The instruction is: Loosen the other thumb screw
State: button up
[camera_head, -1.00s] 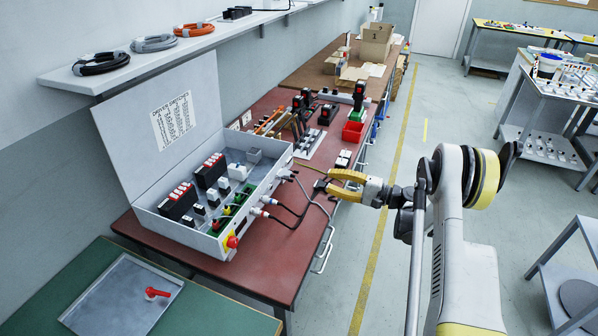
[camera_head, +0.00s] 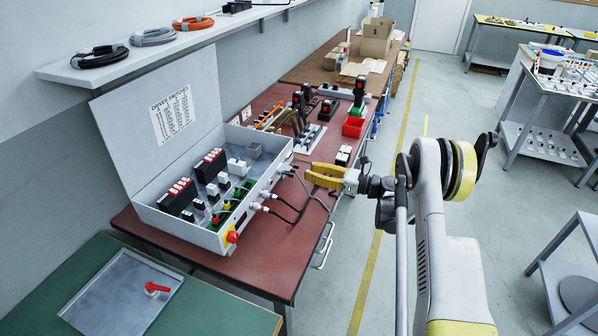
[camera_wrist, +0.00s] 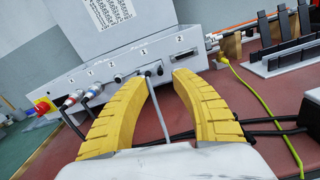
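My gripper (camera_head: 309,173) has two yellow fingers and reaches toward the right end of the grey switch box (camera_head: 178,232). In the wrist view, the gripper (camera_wrist: 160,79) is open, with a clear gap between its tips. A small connector with a grey cable (camera_wrist: 152,74) sits in the box front (camera_wrist: 205,64) and appears between the tips. I cannot tell if either finger touches it. The individual thumb screws are too small to make out. Other cable connectors (camera_wrist: 72,98) are plugged in further left on the same face.
A red knob (camera_head: 232,237) is at the box's front left corner. Dark cables (camera_head: 285,208) loop over the red-brown bench (camera_head: 262,270). A yellow-green cable (camera_wrist: 250,92) lies right of the gripper in the wrist view. Tool holders and a red bin (camera_head: 354,126) stand further back.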

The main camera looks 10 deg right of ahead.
aim_at(296, 167)
jog(key=b+x, duration=0.1)
jog(key=x, duration=0.4)
jog(key=shift+c, duration=0.4)
grip_shut()
